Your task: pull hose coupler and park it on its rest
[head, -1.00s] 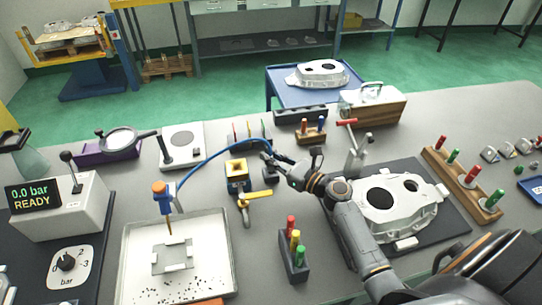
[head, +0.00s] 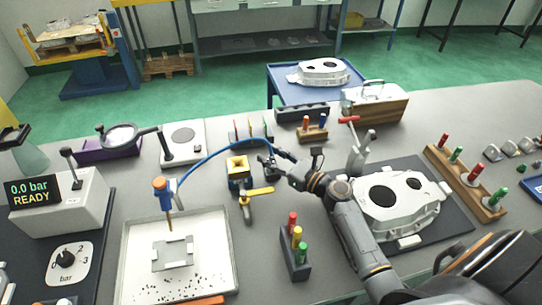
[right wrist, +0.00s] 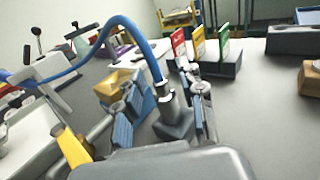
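The blue hose (head: 222,145) arches from the orange-topped blue tool (head: 161,190) to the right. In the right wrist view the hose (right wrist: 128,32) bends down into the silver coupler (right wrist: 167,98). The coupler is upright over a dark block (right wrist: 176,126); I cannot tell whether it is seated. My right gripper (right wrist: 165,120) is open, its blue-padded fingers either side of the coupler with gaps. In the head view my right gripper (head: 279,164) is beside the yellow-topped blue valve body (head: 238,172), partly hidden by hose and wrist. My left gripper is not in view.
A yellow lever (head: 256,191) sticks out near the valve. A block with red, yellow and green pegs (head: 296,248) stands in front. A large casting (head: 398,205) lies on a dark mat to the right. A white tray (head: 130,270) lies left.

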